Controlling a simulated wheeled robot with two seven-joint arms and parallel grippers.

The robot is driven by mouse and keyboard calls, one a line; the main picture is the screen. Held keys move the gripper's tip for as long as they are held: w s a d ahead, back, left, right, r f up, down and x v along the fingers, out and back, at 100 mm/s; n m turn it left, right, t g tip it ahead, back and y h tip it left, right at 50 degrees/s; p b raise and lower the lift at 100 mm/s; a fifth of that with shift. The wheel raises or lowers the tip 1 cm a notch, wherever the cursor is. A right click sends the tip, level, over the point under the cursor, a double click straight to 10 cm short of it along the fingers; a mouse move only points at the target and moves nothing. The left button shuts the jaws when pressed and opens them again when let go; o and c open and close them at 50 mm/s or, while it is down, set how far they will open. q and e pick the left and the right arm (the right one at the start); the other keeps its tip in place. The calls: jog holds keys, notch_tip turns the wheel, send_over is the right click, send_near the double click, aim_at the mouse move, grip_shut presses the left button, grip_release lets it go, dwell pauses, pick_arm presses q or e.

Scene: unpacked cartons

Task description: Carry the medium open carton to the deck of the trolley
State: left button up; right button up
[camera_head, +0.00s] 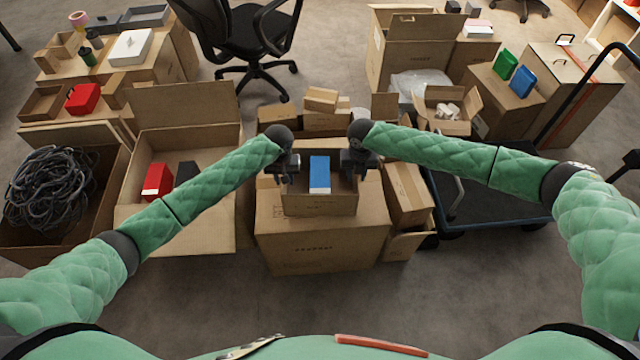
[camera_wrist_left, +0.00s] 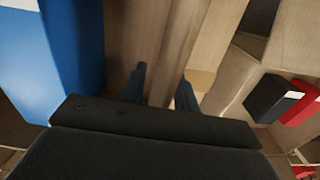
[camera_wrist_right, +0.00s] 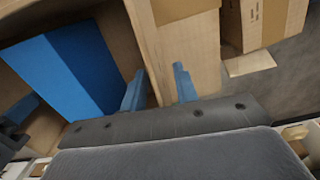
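The medium open carton (camera_head: 318,203) stands upright on a larger closed carton (camera_head: 322,243) in the middle of the head view, with a blue box (camera_head: 320,174) inside. My left gripper (camera_head: 287,175) is at its left wall, and my right gripper (camera_head: 358,168) at its right wall. In the left wrist view my fingers (camera_wrist_left: 161,92) are apart on either side of the wall. In the right wrist view my fingers (camera_wrist_right: 158,88) also straddle the wall with a gap.
Open cartons with a red box (camera_head: 157,181) and coiled black cable (camera_head: 50,188) stand at left. Small cartons (camera_head: 322,106) lie behind the medium carton. Another carton (camera_head: 408,190) stands between it and the trolley. Bare floor shows in front.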

pick_arm(q)
grip_shut()
pick_arm(e)
grip_shut()
pick_arm(q)
jog(key=shift+r, duration=0.1)
pick_arm(e)
jog(key=shift+r, duration=0.15)
